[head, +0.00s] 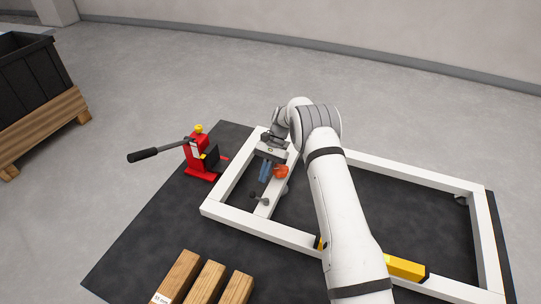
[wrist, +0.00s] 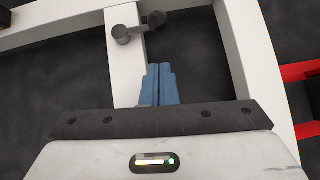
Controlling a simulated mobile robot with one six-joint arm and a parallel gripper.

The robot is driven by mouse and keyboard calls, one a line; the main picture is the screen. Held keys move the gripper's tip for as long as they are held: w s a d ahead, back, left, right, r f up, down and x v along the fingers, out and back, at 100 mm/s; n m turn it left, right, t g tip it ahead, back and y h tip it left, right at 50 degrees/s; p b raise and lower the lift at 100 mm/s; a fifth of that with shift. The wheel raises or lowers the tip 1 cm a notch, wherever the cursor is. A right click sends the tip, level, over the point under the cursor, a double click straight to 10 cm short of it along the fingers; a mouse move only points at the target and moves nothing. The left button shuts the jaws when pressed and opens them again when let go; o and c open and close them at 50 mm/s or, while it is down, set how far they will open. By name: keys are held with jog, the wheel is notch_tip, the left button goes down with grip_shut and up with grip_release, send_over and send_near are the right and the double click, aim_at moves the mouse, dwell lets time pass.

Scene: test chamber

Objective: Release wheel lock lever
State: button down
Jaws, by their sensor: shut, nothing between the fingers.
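My gripper (head: 264,179) has blue fingers that are shut and empty, pointing down above the cross-member of the white frame (head: 262,231). An orange-red rounded part (head: 281,172) is right beside the fingers in the head view. I cannot tell which part is the wheel lock lever.
A red jack (head: 199,158) with a long black handle stands left of the frame on the black mat (head: 145,240). Several wooden blocks (head: 207,283) lie in front. A yellow bar (head: 405,267) lies partly behind my arm. A black crate (head: 32,75) stands far left.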

jog(key=p+v, duration=0.1)
jog(key=v, duration=0.9)
jog(key=shift+s, duration=0.15)
jog(key=shift+d, duration=0.1)
jog(key=s+d+r+n+t+h+p, duration=0.1)
jog(key=s+d+r+t+p, duration=0.2)
jog(key=r, duration=0.7)
jog(key=s+d+r+p, duration=0.2)
jog(key=s+r+p, duration=0.15)
jog(key=r, duration=0.65)
jog(key=s+d+r+n+t+h+p, duration=0.1)
jog(key=s+d+r+t+p, duration=0.3)
jog(key=r, duration=0.6)
jog(key=s+d+r+n+t+h+p, duration=0.1)
jog(key=s+r+p, duration=0.3)
jog(key=s, duration=0.9)
jog(key=s+d+r+n+t+h+p, duration=0.1)
jog(key=s+d+r+p, duration=0.3)
jog(key=s, duration=1)
notch_tip(320, 180, up, 2)
jog(key=shift+s+n+t, duration=0.2)
jog(key=shift+n+t, duration=0.5)
jog(key=shift+n, duration=0.1)
